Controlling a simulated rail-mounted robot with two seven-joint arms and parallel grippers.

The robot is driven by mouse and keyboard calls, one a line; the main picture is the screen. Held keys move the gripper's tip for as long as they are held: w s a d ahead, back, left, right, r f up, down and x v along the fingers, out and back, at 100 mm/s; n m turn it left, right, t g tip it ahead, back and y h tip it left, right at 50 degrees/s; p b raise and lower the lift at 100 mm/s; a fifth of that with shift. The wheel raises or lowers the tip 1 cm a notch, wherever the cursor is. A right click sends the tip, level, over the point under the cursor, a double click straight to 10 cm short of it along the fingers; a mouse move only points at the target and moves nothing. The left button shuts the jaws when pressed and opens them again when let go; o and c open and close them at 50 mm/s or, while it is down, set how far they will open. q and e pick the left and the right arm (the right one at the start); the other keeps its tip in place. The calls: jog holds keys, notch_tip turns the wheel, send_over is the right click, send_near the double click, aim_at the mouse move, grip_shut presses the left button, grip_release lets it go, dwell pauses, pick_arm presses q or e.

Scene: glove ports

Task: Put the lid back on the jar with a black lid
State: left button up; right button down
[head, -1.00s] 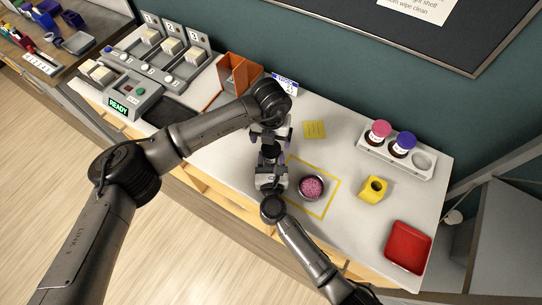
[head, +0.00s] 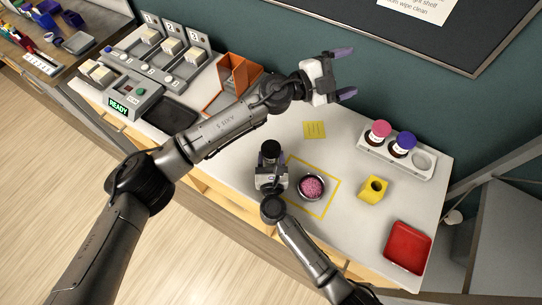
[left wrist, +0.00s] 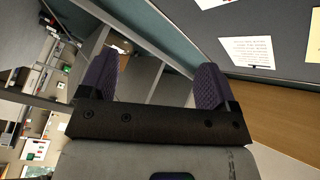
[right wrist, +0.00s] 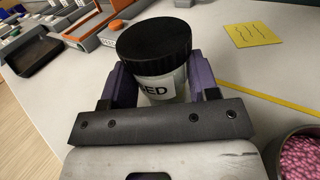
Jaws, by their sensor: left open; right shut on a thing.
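The jar (right wrist: 163,88) is whitish with a label ending in "ED". It stands upright between the fingers of my right gripper (right wrist: 160,92), which is shut on it. The black lid (right wrist: 154,42) sits level on top of the jar; whether it is screwed tight I cannot tell. In the head view the black lid (head: 271,147) shows just beyond my right gripper (head: 270,172). My left gripper (head: 345,74) is open and empty, raised up and away from the jar toward the back wall. The left wrist view shows its two purple fingers apart with nothing between them.
A bowl of pink beads (head: 312,187) stands right of the jar, inside a yellow outline. A yellow note (head: 314,130) lies behind.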

pick_arm(q)
jog(key=w+a+r+n+t+y, duration=0.2)
jog(key=w+a+n+t+y, duration=0.3)
jog(key=n+t, duration=0.55)
jog(key=w+a+f+n+y, duration=0.25)
jog(key=w+n+y, duration=0.2)
jog(key=n, duration=0.35)
jog(key=n+g+y, duration=0.9)
jog(key=n+g, duration=0.1)
jog(key=g, duration=0.6)
send_over(271, 148)
jog(key=w, duration=0.1)
jog(key=shift+h, duration=0.25)
notch_tip(271, 148, down, 16)
jog(key=shift+w+d+r, duration=0.15)
jog(key=shift+r, duration=0.1)
jog(key=shift+s+a+g, duration=0.2)
jog(key=shift+s+g, duration=0.15)
jog(key=shift+s, duration=0.25)
jog(key=shift+f, duration=4.05)
